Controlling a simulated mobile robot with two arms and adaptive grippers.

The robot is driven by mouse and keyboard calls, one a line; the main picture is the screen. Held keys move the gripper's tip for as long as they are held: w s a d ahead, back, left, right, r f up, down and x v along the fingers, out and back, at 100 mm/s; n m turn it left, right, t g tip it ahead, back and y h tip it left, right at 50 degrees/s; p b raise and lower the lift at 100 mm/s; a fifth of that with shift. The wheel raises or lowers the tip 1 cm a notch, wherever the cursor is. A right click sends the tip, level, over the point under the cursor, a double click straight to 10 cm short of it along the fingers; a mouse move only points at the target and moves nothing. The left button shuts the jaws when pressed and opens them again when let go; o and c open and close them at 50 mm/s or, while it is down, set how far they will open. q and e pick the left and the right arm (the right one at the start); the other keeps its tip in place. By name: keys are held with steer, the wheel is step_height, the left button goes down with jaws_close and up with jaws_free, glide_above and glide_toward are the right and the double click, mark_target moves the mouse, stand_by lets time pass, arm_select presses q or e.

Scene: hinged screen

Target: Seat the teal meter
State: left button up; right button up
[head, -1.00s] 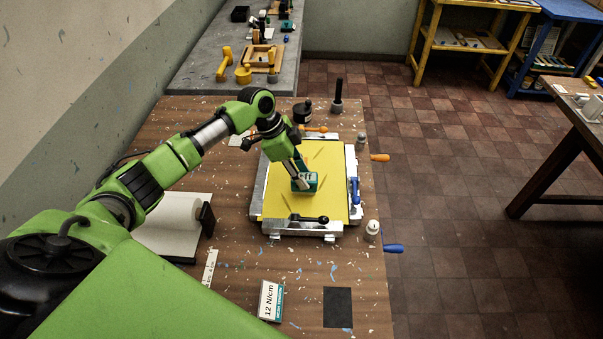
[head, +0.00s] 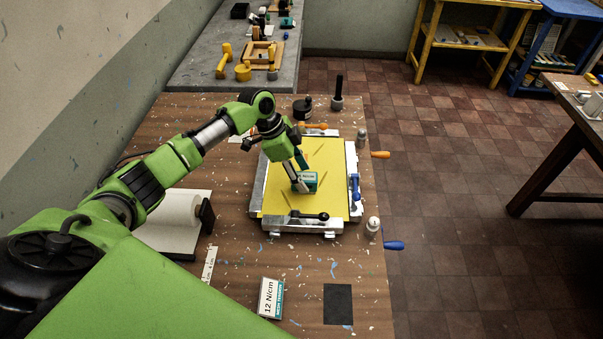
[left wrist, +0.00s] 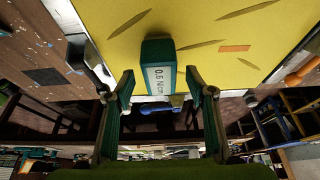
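The teal meter (head: 311,183) is a small block with a white label, on the yellow mesh of the framed screen (head: 277,205). In the left wrist view the teal meter (left wrist: 159,50) shows its label, which seems to read 0.5 N/cm. My left gripper (head: 301,173) is low over the mesh at the meter. In the left wrist view its two fingers (left wrist: 159,76) are apart, one on each side of the meter, with gaps showing. Whether the meter's base lies flat on the mesh is hard to tell. My right gripper is not in view.
A black-handled clamp (head: 309,216) lies on the frame's near edge, and a blue handle (head: 355,187) is at its right. A 12 N/cm box (head: 270,298), a dark patch (head: 338,304) and a paper roll (head: 182,212) are on the table. The near table is mostly clear.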

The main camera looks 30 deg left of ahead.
arm_select(q)
steer(key=v, duration=1.2)
steer(key=shift+d, duration=0.1)
stand_by(0.4)
